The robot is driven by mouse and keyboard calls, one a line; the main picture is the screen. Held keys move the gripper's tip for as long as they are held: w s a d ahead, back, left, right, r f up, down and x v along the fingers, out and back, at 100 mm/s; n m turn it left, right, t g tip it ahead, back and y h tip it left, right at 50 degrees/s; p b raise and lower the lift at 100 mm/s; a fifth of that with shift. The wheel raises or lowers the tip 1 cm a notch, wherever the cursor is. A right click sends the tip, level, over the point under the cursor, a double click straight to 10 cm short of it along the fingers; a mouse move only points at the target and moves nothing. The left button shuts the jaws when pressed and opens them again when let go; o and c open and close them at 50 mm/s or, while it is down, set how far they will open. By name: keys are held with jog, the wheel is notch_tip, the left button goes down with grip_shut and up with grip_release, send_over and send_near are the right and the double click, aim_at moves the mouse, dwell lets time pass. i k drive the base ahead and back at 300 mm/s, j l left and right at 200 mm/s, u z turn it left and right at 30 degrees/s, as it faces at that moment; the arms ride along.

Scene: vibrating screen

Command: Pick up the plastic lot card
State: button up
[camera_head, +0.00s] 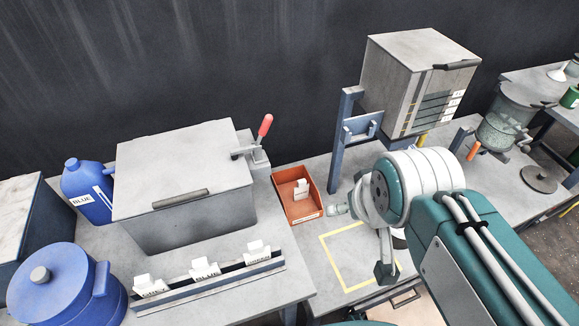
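White card-like pieces (301,189) stand in an orange-red bin (282,208) on the bench, right of the grey box. Other white pieces stand in a long rack at the front, above labelled slots; one piece (143,281) is at its left end. I cannot tell for certain which white piece is the plastic lot card. My gripper (361,241) is right of and nearer than the bin, over the yellow-outlined square (343,287). Its fingers are spread apart with nothing seen between them. My wrist and arm hide part of the bench.
A grey lidded box (185,180) with a red-knobbed lever (264,126) stands left of the bin. The slotted rack (212,287) lies in front. A blue jug (87,190) and blue drum (62,295) are left. A grey cabinet (393,80) rises behind my wrist.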

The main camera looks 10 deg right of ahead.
aim_at(146, 286)
jog(key=k+j+u, duration=0.3)
jog(key=j+u, duration=0.3)
jog(key=k+j+u, duration=0.15)
jog(key=j+u, duration=0.15)
jog(key=j, duration=0.25)
jog(key=z, duration=1.9)
jog(key=u, duration=1.8)
jog(key=i+j+u, duration=0.1)
jog(key=i+j, duration=0.05)
